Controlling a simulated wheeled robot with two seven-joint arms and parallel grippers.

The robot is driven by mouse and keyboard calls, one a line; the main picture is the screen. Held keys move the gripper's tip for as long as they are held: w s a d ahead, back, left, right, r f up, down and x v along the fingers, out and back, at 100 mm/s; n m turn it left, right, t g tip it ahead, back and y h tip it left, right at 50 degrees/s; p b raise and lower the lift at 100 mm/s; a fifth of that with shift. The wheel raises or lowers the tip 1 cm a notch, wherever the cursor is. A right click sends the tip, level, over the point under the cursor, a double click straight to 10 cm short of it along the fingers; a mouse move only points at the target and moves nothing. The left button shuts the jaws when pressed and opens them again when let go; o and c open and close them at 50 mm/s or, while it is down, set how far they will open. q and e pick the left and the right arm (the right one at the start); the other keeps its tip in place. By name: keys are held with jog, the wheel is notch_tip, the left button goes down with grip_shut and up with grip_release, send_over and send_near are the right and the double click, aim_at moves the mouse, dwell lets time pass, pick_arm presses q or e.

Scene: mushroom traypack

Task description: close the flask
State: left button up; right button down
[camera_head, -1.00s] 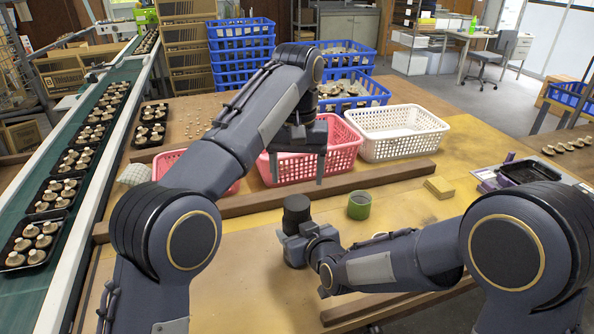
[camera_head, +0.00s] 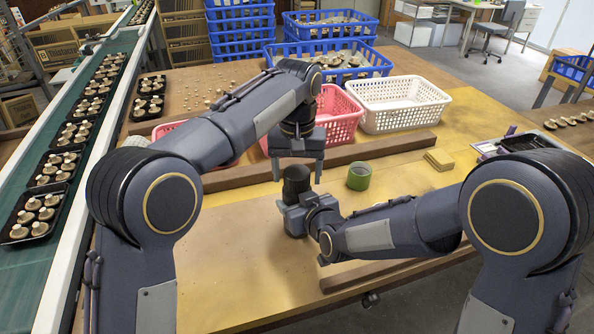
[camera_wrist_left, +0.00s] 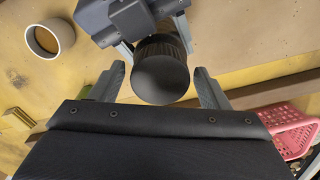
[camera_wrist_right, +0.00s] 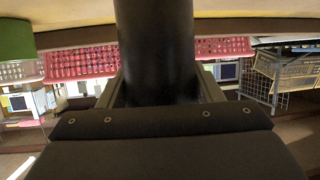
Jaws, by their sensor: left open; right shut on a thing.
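The flask stands upright on the table, its dark body (camera_wrist_right: 155,45) filling the middle of the right wrist view. Its black lid (camera_head: 296,178) is at the top, and whether it is fully seated I cannot tell. My right gripper (camera_head: 294,212) is shut around the flask's body from the right. My left gripper (camera_head: 297,172) points down just above the lid. In the left wrist view its open fingers (camera_wrist_left: 158,85) are on both sides of the round black lid (camera_wrist_left: 161,78), with gaps.
A green cup (camera_head: 359,177) stands right of the flask. A wooden bar (camera_head: 345,156) runs behind it, with the pink basket (camera_head: 340,118) and white basket (camera_head: 400,108) beyond. A yellow block (camera_head: 438,160) lies at right. The table front left is clear.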

pick_arm(q)
jog(key=c, duration=1)
jog(key=shift+m, duration=0.9)
jog(key=o, duration=1.1)
jog(key=shift+o, duration=0.2)
jog(key=shift+r, duration=0.1)
notch_tip(320, 180, up, 7)
jog(key=shift+r, duration=0.15)
